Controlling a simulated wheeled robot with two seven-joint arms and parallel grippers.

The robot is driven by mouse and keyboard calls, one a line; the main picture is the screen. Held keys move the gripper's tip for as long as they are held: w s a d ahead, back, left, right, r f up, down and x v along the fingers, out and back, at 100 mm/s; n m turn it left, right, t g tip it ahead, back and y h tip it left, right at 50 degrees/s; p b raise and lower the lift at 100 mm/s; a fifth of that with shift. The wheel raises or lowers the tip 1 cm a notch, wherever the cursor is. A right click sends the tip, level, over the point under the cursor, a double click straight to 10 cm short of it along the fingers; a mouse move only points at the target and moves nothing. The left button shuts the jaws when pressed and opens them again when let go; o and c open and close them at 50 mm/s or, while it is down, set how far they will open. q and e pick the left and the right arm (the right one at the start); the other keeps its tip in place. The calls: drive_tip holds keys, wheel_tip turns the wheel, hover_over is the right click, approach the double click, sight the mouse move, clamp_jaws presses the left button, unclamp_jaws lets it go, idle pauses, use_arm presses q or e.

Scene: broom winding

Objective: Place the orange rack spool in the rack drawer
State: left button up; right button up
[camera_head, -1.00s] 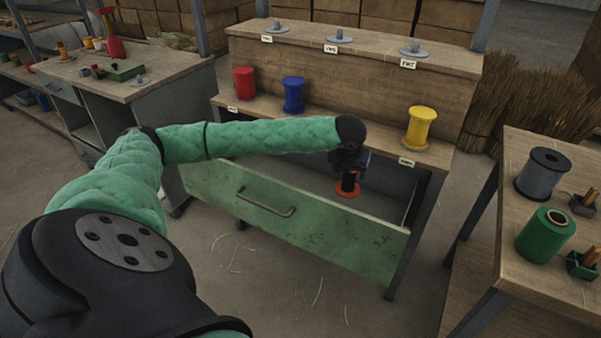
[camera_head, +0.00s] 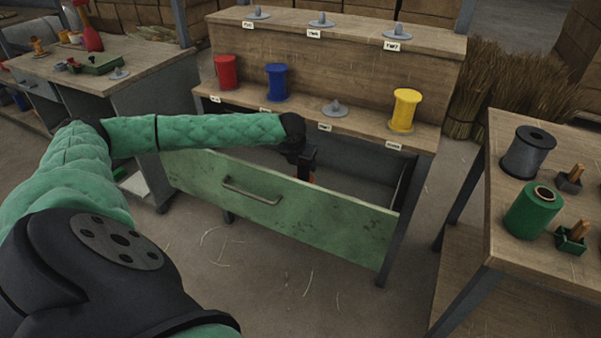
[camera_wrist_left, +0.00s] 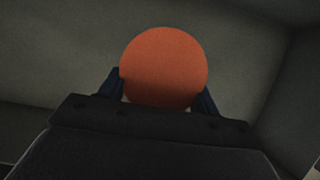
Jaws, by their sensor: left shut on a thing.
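The orange rack spool (camera_wrist_left: 164,68) is between the two fingers of my left gripper in the left wrist view, its round orange end facing the camera. In the head view my left gripper (camera_head: 308,168) points down into the open green drawer (camera_head: 290,212), behind its front panel. Only a sliver of orange shows below the gripper there; the panel and gripper hide the rest. My left gripper is shut on the spool. I cannot tell whether the spool touches the drawer floor. My right gripper is not in view.
Red (camera_head: 226,72), blue (camera_head: 276,82) and yellow (camera_head: 404,110) spools stand on the rack shelf, with an empty peg (camera_head: 334,108) between blue and yellow. A table (camera_head: 500,232) at right holds a grey spool (camera_head: 527,152) and a green spool (camera_head: 533,210).

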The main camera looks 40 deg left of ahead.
sight(301, 172)
use_arm(q)
drive_tip(key=shift+a+f, duration=0.2)
drive_tip(key=shift+f, duration=0.1)
wheel_tip(301, 172, down, 4)
drive_tip(key=shift+r, duration=0.15)
drive_tip(key=o, duration=1)
drive_tip(key=shift+c, duration=0.2)
drive_tip(key=v, duration=1.2)
drive_tip(key=shift+p, duration=0.3)
drive_tip(key=shift+s, duration=0.1)
